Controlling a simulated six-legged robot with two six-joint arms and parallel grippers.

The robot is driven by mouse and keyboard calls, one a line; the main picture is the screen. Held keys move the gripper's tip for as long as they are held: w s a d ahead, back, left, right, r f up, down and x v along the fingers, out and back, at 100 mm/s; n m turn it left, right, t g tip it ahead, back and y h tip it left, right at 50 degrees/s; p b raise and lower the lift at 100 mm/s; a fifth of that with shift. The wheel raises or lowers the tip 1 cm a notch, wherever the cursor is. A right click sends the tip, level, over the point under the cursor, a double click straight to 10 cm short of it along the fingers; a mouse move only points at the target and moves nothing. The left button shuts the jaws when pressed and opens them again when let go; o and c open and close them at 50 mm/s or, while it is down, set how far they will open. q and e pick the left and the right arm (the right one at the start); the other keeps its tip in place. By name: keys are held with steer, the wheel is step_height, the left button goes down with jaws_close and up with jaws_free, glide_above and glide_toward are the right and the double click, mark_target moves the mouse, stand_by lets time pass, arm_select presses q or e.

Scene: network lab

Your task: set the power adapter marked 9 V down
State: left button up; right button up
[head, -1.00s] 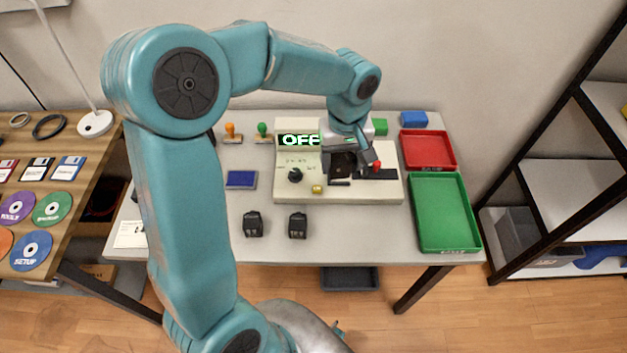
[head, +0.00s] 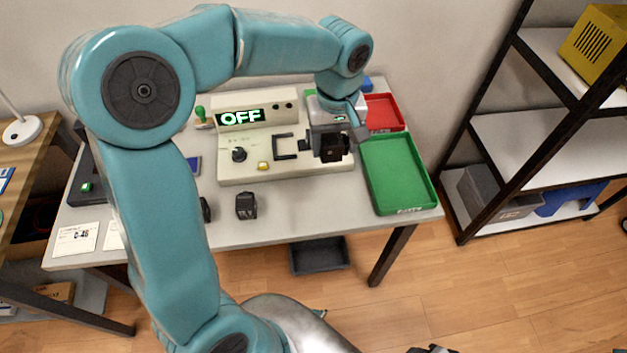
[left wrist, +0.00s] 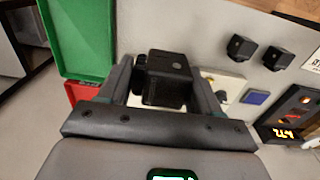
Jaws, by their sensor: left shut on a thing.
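My left gripper (head: 331,140) is shut on a black, boxy power adapter (head: 333,153). It holds the adapter over the right end of the cream test unit (head: 275,177), near the left edge of the green tray (head: 428,190). In the left wrist view the adapter (left wrist: 168,72) sits between the two fingers; no marking can be read on it. Two similar black adapters stand at the table's front; the nearer one (head: 246,205) shows fully and the other (head: 206,210) is partly hidden by my arm.
The test unit's display reads OFF, and a black bracket outline (head: 285,146) lies on its top. A red tray (head: 385,112) is behind the green one. A dark shelf rack (head: 490,130) stands at the right.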

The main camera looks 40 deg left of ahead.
mark_target(330, 201)
arm_select(q)
step_height(330, 201, down, 18)
steer(key=shift+w+f+b, duration=0.1)
steer(key=shift+f+b, duration=0.1)
steer(key=shift+b, duration=0.2)
steer(key=shift+r, duration=0.1)
steer(key=o, duration=1.2)
steer(key=shift+f, duration=0.2)
steer(key=shift+c, duration=0.2)
step_height(330, 201, up, 12)
steer(key=shift+r, duration=0.2)
